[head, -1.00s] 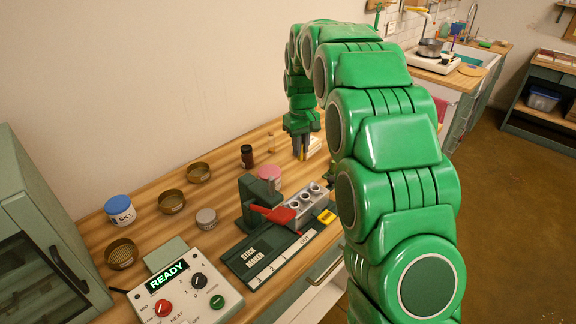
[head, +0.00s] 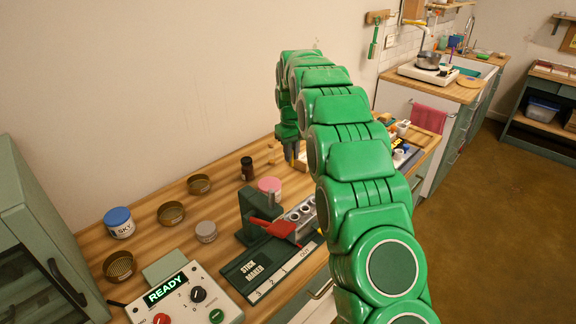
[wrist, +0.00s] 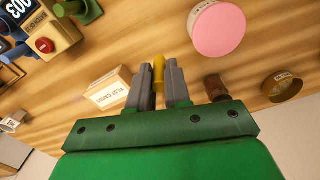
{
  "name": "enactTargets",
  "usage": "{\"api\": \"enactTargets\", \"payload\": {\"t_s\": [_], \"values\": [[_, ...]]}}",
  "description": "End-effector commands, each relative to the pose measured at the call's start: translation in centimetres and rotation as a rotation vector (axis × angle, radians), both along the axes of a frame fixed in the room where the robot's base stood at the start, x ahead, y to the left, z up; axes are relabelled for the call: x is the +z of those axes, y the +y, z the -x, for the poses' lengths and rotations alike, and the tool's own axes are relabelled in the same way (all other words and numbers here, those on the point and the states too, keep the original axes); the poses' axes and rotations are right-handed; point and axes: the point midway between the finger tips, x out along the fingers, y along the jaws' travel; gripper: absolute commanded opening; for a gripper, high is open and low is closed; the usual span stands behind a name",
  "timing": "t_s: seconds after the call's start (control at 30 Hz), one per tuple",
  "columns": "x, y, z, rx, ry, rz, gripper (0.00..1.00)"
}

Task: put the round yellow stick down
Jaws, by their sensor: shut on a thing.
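The round yellow stick (wrist: 158,70) is between the two grey fingers of my gripper (wrist: 160,88) in the wrist view. My gripper is shut on it, and the stick's end sticks out beyond the fingertips. Wooden table shows past that end, but I cannot tell whether it touches the table. In the head view my gripper (head: 290,152) is over the back part of the wooden table (head: 222,238), beyond the pink-lidded jar (head: 269,185). My arm hides part of the area around it there, and I cannot make out the stick in that view.
The stick maker (head: 256,268) and the control box (head: 182,290) stand nearer. A dark bottle (head: 247,168) and several sieves are to the left. In the wrist view a test cards box (wrist: 108,90) lies left of the fingers. Bare wood lies between box and pink lid.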

Motion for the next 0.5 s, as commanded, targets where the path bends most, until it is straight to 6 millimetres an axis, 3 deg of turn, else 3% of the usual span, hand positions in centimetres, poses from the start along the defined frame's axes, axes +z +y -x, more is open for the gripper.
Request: {"api": "enactTargets", "payload": {"t_s": [0.5], "values": [[-3.5,0.6,-4.0,0.000,-0.002,-0.001,0.00]]}}
